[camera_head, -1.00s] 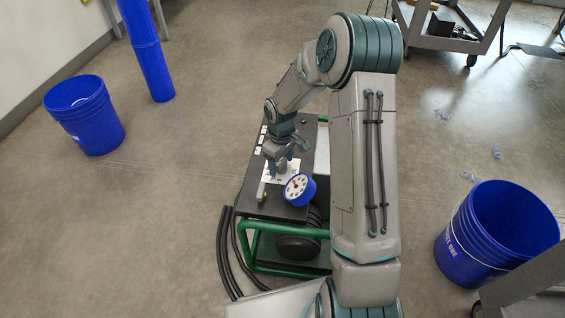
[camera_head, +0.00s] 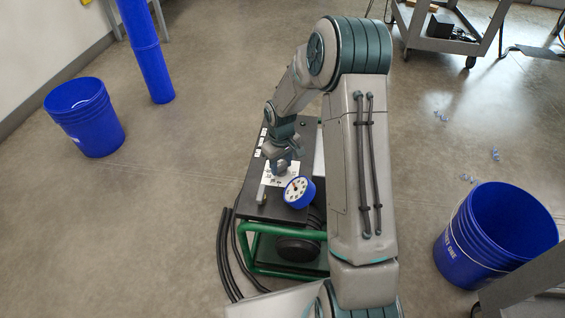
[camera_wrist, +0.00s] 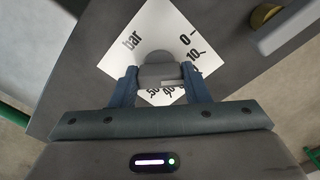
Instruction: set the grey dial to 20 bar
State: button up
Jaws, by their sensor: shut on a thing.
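The grey dial (camera_wrist: 160,72) sits between my fingertips in the wrist view, in the middle of a white scale plate (camera_wrist: 150,30). The plate reads "bar", with 0 and 10 at the right and higher figures, partly covered, at the bottom near my fingers. My gripper (camera_wrist: 160,82) is shut on the dial, one blue finger on each side. In the head view my gripper (camera_head: 281,167) is down at the plate (camera_head: 272,181) on the cart top, and it hides the dial. The dial's pointer setting cannot be read clearly.
A blue round gauge (camera_head: 299,192) stands at the cart's near right corner. Black hoses (camera_head: 226,255) hang at the cart's left. Blue buckets (camera_head: 84,116) (camera_head: 497,238) stand on the floor, well apart.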

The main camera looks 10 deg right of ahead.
aim_at(281, 164)
jog(key=shift+m+p, duration=0.4)
jog(key=shift+m, duration=1.3)
jog(key=o, duration=1)
jog(key=shift+s, duration=0.1)
notch_tip(281, 164, up, 14)
jog(key=p, duration=0.4)
jog(key=shift+f+p, duration=0.1)
jog(key=shift+p, duration=0.2)
